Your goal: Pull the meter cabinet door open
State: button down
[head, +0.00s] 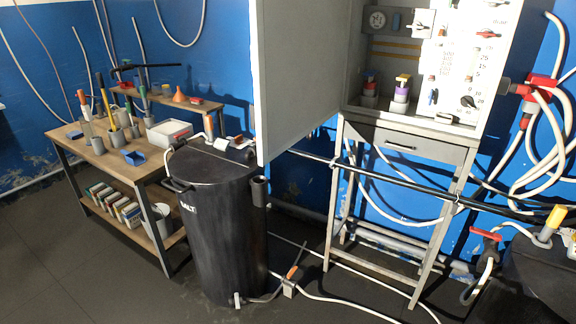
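The meter cabinet (410,122) stands at the upper right on a grey metal stand, its top cut off by the picture edge. Its large grey door (303,80) stands swung out from the cabinet's left side, leaving the front open. Inside show a gauge block (378,20), a panel with dials and switches (465,60), and small red, purple and yellow-topped parts on the cabinet floor. No handle shows on the visible door face. My gripper is not in this view.
A black barrel marked SALT (225,235) stands below the door. A wooden bench (92,157) with tools and tubs is at left. A black pipe (405,183) crosses before the stand (335,200). Another dark vessel (535,285) is at lower right. Hoses lie on the floor.

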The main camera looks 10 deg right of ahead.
aim_at(298, 48)
jog(key=k, duration=0.8)
jog(key=u, duration=0.65)
jog(key=i, duration=1.15)
jog(key=u, duration=0.45)
